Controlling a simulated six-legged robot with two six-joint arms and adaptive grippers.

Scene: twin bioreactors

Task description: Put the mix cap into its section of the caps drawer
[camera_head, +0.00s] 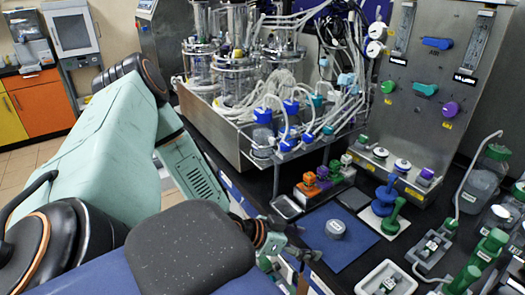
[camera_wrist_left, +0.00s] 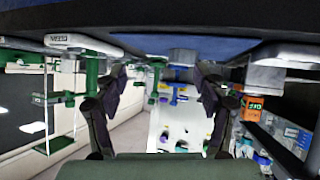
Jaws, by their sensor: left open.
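I cannot pick out the mix cap for certain in either view, and no open caps drawer can be made out. A small clear round container with a pale top (camera_head: 335,228) sits on a blue mat (camera_head: 352,250) on the black bench. My left gripper (camera_head: 290,246) is at the bench's front edge, left of the mat, partly hidden behind my own body. In the left wrist view its two dark fingers (camera_wrist_left: 162,75) stand wide apart with nothing held between them. My right gripper is not in view.
Orange, purple and green blocks (camera_head: 318,183) stand behind the mat. Blue and green pieces (camera_head: 388,201) are on a white tray right of them. Bottles and green-capped tubes crowd the right side. Bioreactor vessels with tubing (camera_head: 238,72) stand behind. The mat has free room.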

